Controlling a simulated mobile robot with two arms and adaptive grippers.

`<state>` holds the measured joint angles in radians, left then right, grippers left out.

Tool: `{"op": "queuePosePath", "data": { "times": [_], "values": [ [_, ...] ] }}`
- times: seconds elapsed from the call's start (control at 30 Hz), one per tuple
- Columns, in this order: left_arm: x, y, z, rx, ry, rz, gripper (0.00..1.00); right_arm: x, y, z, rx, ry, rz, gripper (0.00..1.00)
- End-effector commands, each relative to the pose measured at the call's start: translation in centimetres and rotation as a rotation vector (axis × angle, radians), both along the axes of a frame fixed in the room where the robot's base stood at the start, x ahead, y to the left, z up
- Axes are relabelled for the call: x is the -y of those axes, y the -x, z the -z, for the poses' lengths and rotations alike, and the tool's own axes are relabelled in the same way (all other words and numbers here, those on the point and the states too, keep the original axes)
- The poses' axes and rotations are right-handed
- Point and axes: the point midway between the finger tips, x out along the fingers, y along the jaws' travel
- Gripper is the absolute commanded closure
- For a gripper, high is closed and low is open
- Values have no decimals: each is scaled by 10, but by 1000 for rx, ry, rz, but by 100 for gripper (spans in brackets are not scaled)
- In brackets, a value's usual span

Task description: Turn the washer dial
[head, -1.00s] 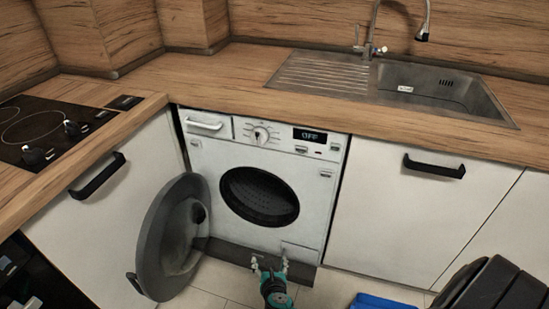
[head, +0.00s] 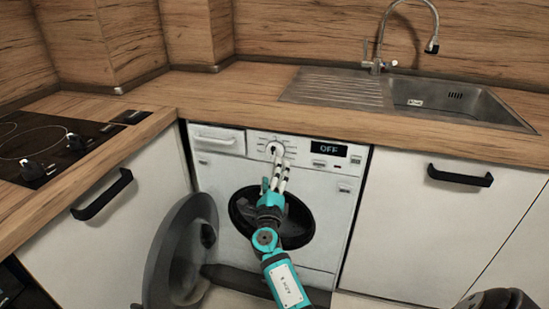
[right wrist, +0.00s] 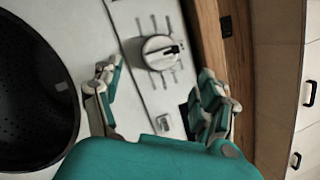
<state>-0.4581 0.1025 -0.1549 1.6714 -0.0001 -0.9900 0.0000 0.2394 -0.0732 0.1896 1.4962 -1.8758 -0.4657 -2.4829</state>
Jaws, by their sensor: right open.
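The white washer (head: 220,175) stands under the counter with its round door (head: 172,262) swung open to the left. Its display (head: 333,149) reads OFF. The dial (head: 274,149) is a round knob on the front panel; in the right wrist view the dial (right wrist: 157,52) shows a dark pointer line and marks around it. My right gripper (head: 277,176) is open and empty, just in front of the panel below the dial. In the right wrist view its fingers (right wrist: 157,75) lie on either side of the dial, apart from it. My left gripper is not in view.
A closed detergent drawer (head: 217,139) is left of the dial. The wooden counter (head: 220,95) edge runs just above the panel. The open door and drum opening (right wrist: 35,95) are below and beside my arm. A cooktop (head: 50,145) and sink (head: 440,100) sit on the counter.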

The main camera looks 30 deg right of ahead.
Motion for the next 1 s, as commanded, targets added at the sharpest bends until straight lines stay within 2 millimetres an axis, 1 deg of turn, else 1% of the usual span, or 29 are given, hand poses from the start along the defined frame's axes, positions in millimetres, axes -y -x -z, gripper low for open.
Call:
{"op": "queuePosePath", "data": {
  "times": [0.03,0.2,0.4,0.53,0.8,1.0],
  "values": [
    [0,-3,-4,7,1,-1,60,7,-10,-2,2,1,0,25],
    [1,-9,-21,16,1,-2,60,27,-36,-9,1,1,0,25],
    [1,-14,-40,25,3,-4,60,41,-55,-13,0,-1,-2,25],
    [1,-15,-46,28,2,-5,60,45,-60,-16,0,-1,-2,25],
    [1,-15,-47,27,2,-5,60,46,-60,-16,-1,-1,-2,25],
    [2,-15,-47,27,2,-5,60,46,-60,-16,-1,-1,-2,51]
  ]
}}
